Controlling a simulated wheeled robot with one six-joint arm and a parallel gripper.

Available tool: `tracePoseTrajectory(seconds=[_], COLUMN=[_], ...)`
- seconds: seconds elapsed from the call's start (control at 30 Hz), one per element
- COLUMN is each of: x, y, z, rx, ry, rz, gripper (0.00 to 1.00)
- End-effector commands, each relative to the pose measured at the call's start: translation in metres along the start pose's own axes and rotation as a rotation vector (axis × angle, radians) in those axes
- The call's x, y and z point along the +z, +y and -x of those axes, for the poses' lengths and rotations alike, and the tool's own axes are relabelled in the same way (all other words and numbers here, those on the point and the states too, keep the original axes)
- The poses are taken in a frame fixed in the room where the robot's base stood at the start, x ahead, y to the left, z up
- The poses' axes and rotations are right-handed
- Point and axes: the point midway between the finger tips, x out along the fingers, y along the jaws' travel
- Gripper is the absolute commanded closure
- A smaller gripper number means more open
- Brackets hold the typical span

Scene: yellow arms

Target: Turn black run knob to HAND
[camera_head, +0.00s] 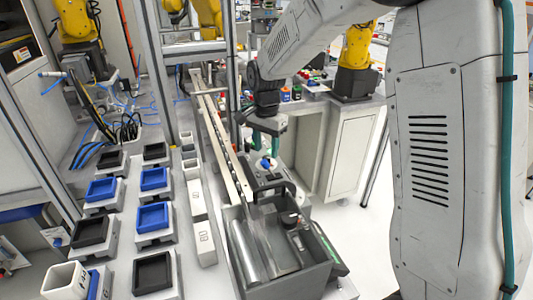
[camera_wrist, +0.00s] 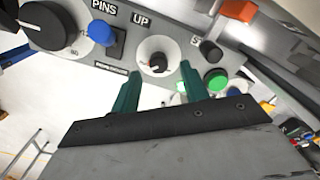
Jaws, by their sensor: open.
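In the wrist view, a small black knob (camera_wrist: 157,63) with a pale pointer mark sits on a white round dial on a grey control panel (camera_wrist: 185,25). My gripper (camera_wrist: 157,72) is open, with its teal fingertips either side of the dial's lower part and nothing held. Contact with the knob cannot be told. A larger black knob (camera_wrist: 50,24) sits at the upper left. Labels PINS and UP are readable; no HAND or RUN label is legible, so which knob is the run knob is unclear. In the head view my gripper (camera_head: 268,128) is above the panel, whose knobs are mostly hidden.
Near the dial are a blue button (camera_wrist: 101,32), a green button (camera_wrist: 215,79) and an orange-capped lever (camera_wrist: 210,48). In the head view a grey box (camera_head: 300,278) stands before the panel, a long rail (camera_head: 222,140) runs beside it, and blue and black trays stand left.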

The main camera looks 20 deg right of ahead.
Motion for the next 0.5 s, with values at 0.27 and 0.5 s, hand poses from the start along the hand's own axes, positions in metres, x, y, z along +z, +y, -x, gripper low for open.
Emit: tracePoseTrajectory(seconds=[0.27,0.5], x=[-0.001,-0.002], y=[0.001,0.002], z=[-0.029,-0.03], rx=[0.001,0.0], ry=[-0.001,0.0], rz=[-0.001,-0.004], gripper=[0.55,0.55])
